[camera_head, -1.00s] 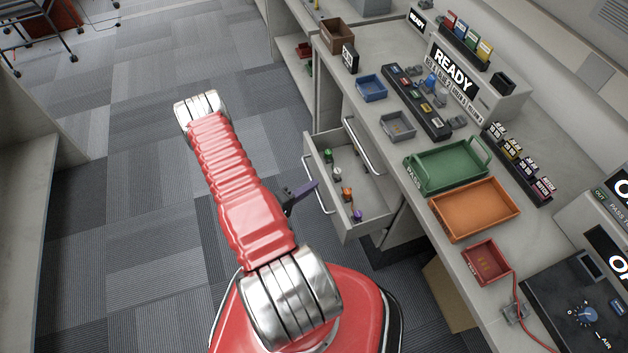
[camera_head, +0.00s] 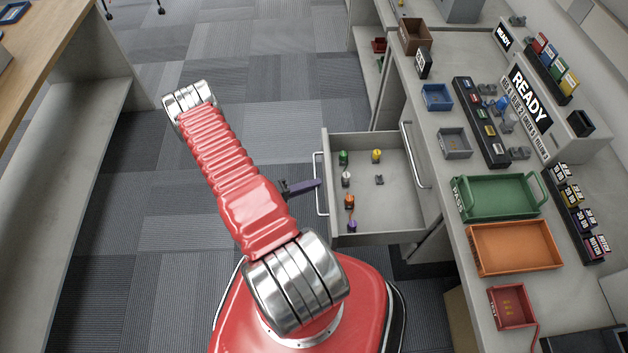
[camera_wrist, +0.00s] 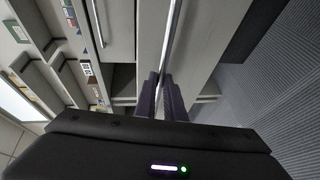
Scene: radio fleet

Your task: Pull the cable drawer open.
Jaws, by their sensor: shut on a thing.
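The cable drawer (camera_head: 393,202) is grey and stands well out from the bench on its left side in the head view. Its inside is open to view. A silver bar handle (camera_head: 318,166) runs along its front; the handle also shows in the wrist view (camera_wrist: 173,30). My gripper (camera_head: 319,184) is shut on this handle, near its middle. In the wrist view my gripper's dark purple fingers (camera_wrist: 166,95) close around the bar, and the drawer front lies behind it. The fingertips' exact contact is partly hidden.
Several small coloured connectors, including a green one (camera_head: 343,157) and a yellow one (camera_head: 376,156), lie in the drawer. The bench top (camera_head: 440,215) holds a green tray (camera_head: 456,200), an orange tray (camera_head: 472,262) and a red bin (camera_head: 495,300). Carpet floor (camera_head: 180,240) is clear at left.

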